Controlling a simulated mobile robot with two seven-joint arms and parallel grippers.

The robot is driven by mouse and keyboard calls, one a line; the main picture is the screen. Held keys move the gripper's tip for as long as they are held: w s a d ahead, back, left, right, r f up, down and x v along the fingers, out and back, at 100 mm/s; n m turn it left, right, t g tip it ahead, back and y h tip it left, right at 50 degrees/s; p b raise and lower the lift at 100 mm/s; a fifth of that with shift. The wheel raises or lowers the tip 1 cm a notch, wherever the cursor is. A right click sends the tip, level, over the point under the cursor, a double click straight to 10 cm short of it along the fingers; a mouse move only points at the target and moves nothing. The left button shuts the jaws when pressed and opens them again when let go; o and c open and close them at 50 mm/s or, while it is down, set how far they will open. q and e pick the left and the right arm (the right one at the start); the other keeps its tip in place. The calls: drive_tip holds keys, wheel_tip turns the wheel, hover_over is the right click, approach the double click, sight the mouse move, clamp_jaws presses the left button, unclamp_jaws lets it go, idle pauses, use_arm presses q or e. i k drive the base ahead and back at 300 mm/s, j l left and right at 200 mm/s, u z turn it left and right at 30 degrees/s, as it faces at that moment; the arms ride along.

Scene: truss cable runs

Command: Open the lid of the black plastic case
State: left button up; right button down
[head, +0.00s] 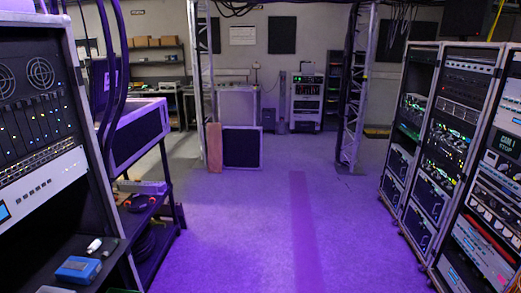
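I cannot make out a black plastic case with a lid for certain. A black box with pale metal edges (138,138) stands on a dark shelf unit at the left. A dark square panel with a light frame (243,148) stands on the floor at the far middle. I cannot tell whether either one is the case. Neither of my grippers is in view.
Equipment racks line the right (429,140) and near left (38,125). A blue box (78,269) sits low at the left. Truss towers (354,90) stand farther back. Thick dark cables (113,70) hang at the left. The purple-lit floor (250,230) is clear.

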sight(109, 78)
drive_tip(key=i, duration=2.2)
drive_tip(key=i+u, duration=0.25)
drive_tip(key=i, duration=0.2)
drive_tip(key=i+l+u, duration=0.1)
drive_tip(key=i+u, duration=0.15)
drive_tip(key=i, duration=0.2)
drive_tip(key=i+l+u, duration=0.25)
drive_tip(key=i, duration=0.2)
drive_tip(key=i+l+u, duration=0.3)
drive_tip(key=i, duration=0.15)
drive_tip(key=j, duration=0.1)
